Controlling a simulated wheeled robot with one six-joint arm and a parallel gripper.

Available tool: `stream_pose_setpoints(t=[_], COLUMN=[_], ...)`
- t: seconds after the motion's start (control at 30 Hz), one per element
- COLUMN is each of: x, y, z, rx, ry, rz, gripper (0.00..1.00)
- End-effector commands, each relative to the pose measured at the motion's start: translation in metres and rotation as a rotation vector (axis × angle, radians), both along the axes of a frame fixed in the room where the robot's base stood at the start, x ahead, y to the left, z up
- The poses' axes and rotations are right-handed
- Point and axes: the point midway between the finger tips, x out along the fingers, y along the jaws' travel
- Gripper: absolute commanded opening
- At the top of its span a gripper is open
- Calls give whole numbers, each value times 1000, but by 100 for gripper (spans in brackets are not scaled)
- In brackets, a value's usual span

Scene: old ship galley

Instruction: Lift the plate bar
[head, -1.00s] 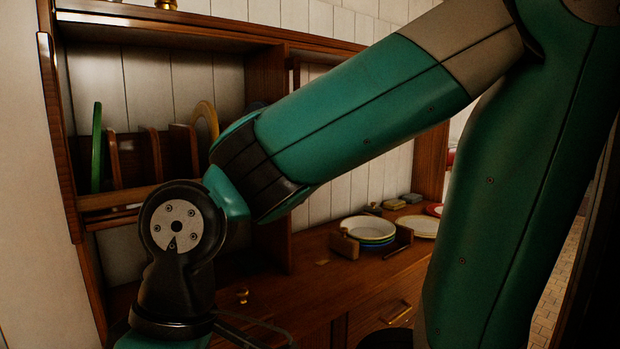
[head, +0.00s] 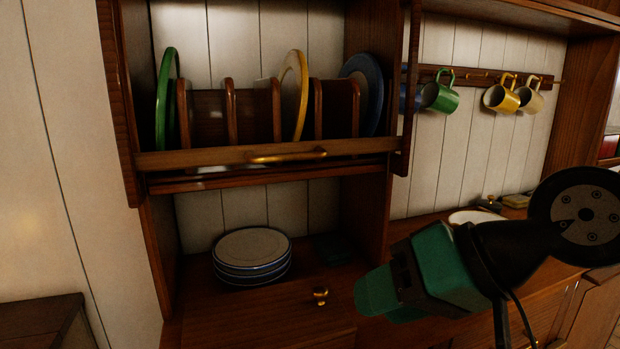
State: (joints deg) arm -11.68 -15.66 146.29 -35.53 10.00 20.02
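The plate bar (head: 215,156) is a long wooden rail across the front of the plate rack, low down just above the shelf edge. It has a brass handle (head: 288,156) at its middle. Behind it stand a green plate (head: 166,100), a yellow-rimmed plate (head: 296,92) and a dark blue plate (head: 372,85) between wooden dividers. My gripper (head: 376,292) is at the lower right, below and to the right of the bar, apart from it and pointing left. Its fingers cannot be made out clearly.
A stack of blue-rimmed plates (head: 252,252) sits on the counter under the rack. A brass knob (head: 320,296) is on the front below. A green mug (head: 441,95) and yellow mug (head: 502,97) hang at right. The space before the bar is clear.

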Motion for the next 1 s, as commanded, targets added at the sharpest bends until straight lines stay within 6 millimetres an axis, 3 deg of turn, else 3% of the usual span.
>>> stream_pose_setpoints(t=[0.03,0.2,0.4,0.6,1.0], x=[16,57,77,84,112], y=[6,10,-7,-11,14], z=[-10,23,54,69,79], rx=[132,605,979,1078,1070], ry=[-26,-73,-82,-78,-73], rz=[-94,-349,-488,-512,-506], gripper=[40,40,40,40,40])
